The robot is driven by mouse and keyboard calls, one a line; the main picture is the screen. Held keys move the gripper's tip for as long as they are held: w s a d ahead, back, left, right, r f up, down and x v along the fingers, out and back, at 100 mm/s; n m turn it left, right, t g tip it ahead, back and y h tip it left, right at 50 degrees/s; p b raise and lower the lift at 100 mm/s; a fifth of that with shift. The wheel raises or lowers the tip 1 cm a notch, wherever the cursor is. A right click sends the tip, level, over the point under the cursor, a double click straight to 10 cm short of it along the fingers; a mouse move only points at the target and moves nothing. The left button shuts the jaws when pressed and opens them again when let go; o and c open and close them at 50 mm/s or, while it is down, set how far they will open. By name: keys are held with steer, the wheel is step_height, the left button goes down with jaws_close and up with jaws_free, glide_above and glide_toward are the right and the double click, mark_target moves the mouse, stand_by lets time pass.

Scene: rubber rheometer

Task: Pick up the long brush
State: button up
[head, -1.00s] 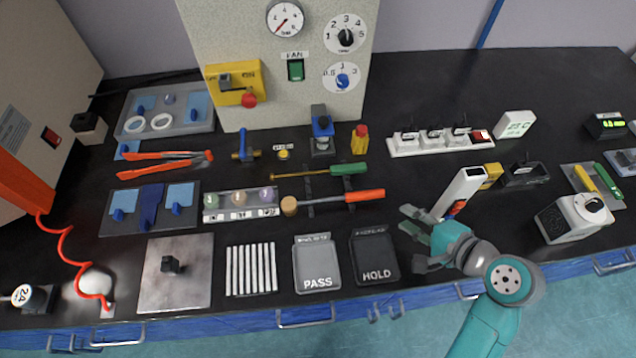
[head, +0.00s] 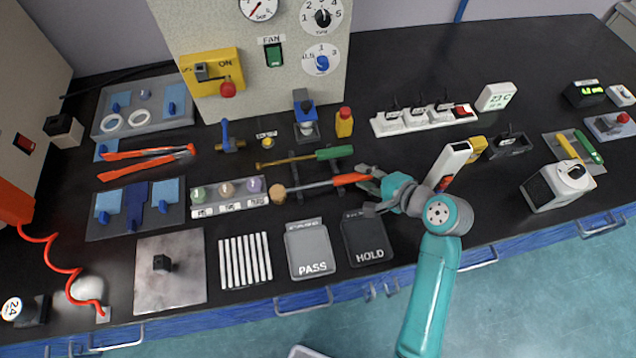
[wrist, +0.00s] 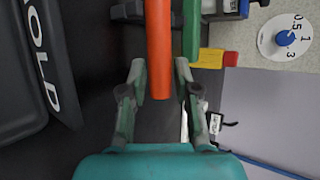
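Two long-handled tools lie side by side on a dark rack; I cannot tell for certain which is the long brush. The nearer tool has an orange handle (head: 350,180) and a round tan head (head: 278,190). The other has a green handle (head: 335,152) and a thin brass-coloured shaft. My gripper (head: 367,190) is open at the orange handle's right end. In the wrist view, the orange handle (wrist: 159,50) ends between the fingers of my gripper (wrist: 160,80), with a gap visible on the right. The green handle (wrist: 191,35) is just outside the right finger.
The black HOLD tray (head: 368,240) lies just in front of my gripper, with the PASS tray (head: 310,252) beside it. A white upright device (head: 448,165) stands close right of my wrist. A yellow-red bottle (head: 344,122) stands behind the tools.

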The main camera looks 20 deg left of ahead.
steer(key=shift+w+a+f, duration=0.1)
steer(key=shift+a+f, duration=0.05)
steer(key=shift+a, duration=0.05)
jaws_close()
